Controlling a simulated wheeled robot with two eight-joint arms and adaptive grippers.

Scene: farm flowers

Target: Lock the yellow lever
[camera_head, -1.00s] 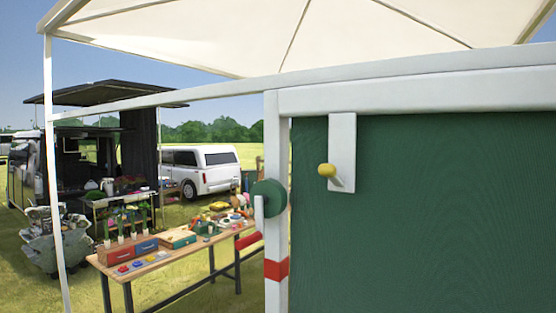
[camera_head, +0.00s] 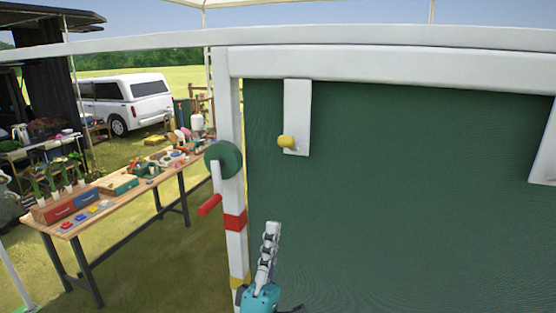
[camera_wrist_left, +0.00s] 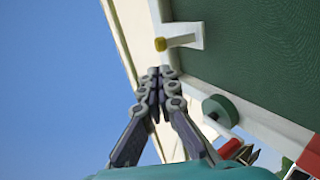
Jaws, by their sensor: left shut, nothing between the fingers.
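The yellow lever (camera_head: 286,141) is a short yellow knob on a white plate (camera_head: 297,115) fixed to the green panel near its upper left corner. It also shows in the left wrist view (camera_wrist_left: 160,44), sticking out from its white plate. My left gripper (camera_head: 272,228) is below the lever and a little to its left, in front of the green panel. Its fingers point up, are shut together and hold nothing. In the left wrist view the fingertips (camera_wrist_left: 160,72) are just below the lever in the picture, apart from it. My right gripper is not in view.
A green wheel (camera_head: 223,158) with a red handle (camera_head: 210,205) is on the white post (camera_head: 232,190) left of the panel. A wooden table (camera_head: 120,198) with boxes and small items stands farther left. A second white plate (camera_head: 546,150) is at the right edge.

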